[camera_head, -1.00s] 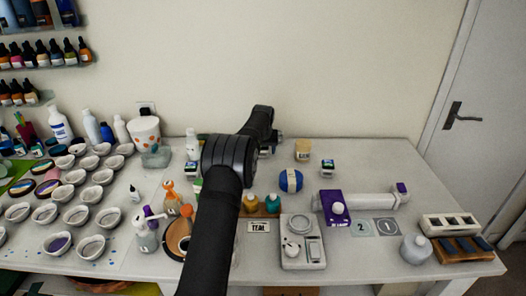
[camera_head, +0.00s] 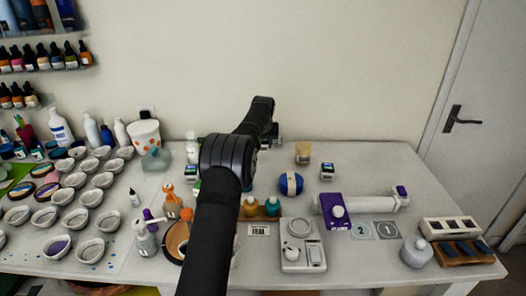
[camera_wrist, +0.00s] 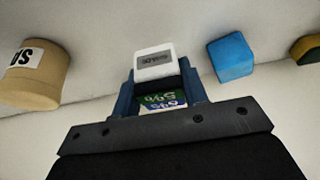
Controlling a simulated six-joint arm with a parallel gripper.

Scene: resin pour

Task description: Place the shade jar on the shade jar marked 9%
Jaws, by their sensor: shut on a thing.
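My gripper (camera_wrist: 160,92) is shut on a small shade jar (camera_wrist: 154,65) in the wrist view. The jar shows a white block-like part with a grey label, and a green and blue label with a percent sign between the blue fingers; I cannot read its figures surely. In the head view my gripper (camera_head: 272,141) is over the back of the table, and the held jar is mostly hidden by my arm. A small jar with a dark label (camera_head: 327,171) stands to the right. Another (camera_head: 192,172) is partly hidden left of my arm. The 9% mark is not legible on either.
A tan container (camera_head: 303,153) and a blue round container (camera_head: 291,184) stand right of my arm. The tan one (camera_wrist: 35,80) and a blue block (camera_wrist: 231,57) show in the wrist view. A scale (camera_head: 303,250) is nearer the front. Several cups crowd the left.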

